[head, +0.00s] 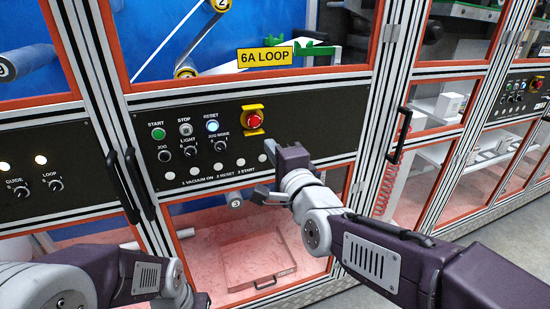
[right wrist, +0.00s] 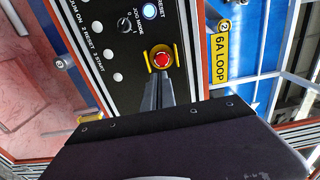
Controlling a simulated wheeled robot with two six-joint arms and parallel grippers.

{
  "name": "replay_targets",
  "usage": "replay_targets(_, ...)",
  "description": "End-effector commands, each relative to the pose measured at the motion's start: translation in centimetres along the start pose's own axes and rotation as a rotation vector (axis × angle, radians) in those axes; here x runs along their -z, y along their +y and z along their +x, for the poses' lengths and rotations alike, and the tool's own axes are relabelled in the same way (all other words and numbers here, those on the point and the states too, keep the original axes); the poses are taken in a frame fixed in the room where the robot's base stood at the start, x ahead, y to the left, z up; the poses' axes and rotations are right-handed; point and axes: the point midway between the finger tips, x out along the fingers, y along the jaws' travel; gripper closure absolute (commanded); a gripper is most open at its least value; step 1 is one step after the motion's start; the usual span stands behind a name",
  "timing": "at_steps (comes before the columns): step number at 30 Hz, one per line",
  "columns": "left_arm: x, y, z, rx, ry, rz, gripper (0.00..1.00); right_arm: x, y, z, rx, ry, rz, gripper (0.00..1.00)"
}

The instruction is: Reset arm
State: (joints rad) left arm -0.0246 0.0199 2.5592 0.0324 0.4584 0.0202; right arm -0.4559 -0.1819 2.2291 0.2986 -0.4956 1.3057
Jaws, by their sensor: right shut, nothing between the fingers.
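My right gripper (head: 269,148) is in front of the black control panel (head: 300,110), below and right of the red emergency stop button (head: 254,119) in its yellow guard. In the right wrist view its dark fingers (right wrist: 156,80) are shut and empty, with their tips overlapping the lower edge of the yellow guard. I cannot tell whether they touch it. The red button also shows there (right wrist: 162,59). The RESET button (head: 212,127) is lit bluish white and also shows in the right wrist view (right wrist: 149,11). My left arm is at the lower left; its fingers do not show.
The panel also bears a green START button (head: 158,133), a STOP button (head: 186,129), knobs and a row of pale round buttons. Black door handles (head: 399,135) stick out to the right and left. A yellow "6A LOOP" sign (head: 264,57) is above.

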Motion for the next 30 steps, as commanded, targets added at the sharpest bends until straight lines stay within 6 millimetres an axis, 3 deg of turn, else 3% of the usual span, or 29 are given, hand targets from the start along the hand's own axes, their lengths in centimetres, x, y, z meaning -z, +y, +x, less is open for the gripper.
replay_targets(4, -0.1, 0.0, 0.2, 0.0, 0.0, 0.0, 0.64, 0.0, 0.0, -1.2, 0.001, 0.0, 0.0, 1.0)
replay_targets(14, 0.0, 0.0, 0.2, 0.0, 0.0, 0.0, 0.64, 0.1, 0.0, -1.3, 0.0, 0.002, 0.0, 1.0)
replay_targets(17, 0.0, 0.0, 0.2, 0.0, 0.0, 0.0, 0.64, 2.4, 0.7, -0.9, -0.016, 0.053, -0.002, 1.0)
replay_targets(20, -0.1, 0.0, 0.2, 0.0, 0.0, 0.0, 0.64, 7.5, 5.4, -0.5, -0.124, 0.159, -0.02, 1.0)
replay_targets(23, -0.1, 0.0, 0.2, 0.0, 0.0, 0.0, 0.64, 11.1, 13.9, -2.1, -0.383, 0.191, -0.134, 1.0)
replay_targets(24, -0.1, 0.0, 0.2, 0.0, 0.0, 0.0, 0.64, 12.0, 17.4, -3.5, -0.504, 0.171, -0.206, 1.0)
replay_targets(26, -0.1, 0.0, 0.2, 0.0, 0.0, 0.0, 0.64, 12.8, 22.4, -6.1, -0.688, 0.11, -0.321, 1.0)
replay_targets(27, -0.1, 0.0, 0.2, 0.0, 0.0, 0.0, 0.64, 12.9, 25.4, -8.3, -0.811, 0.044, -0.4, 1.0)
replay_targets(30, 0.0, 0.0, 0.2, 0.0, 0.0, 0.0, 0.64, 12.2, 31.5, -14.5, -1.078, -0.202, -0.597, 1.0)
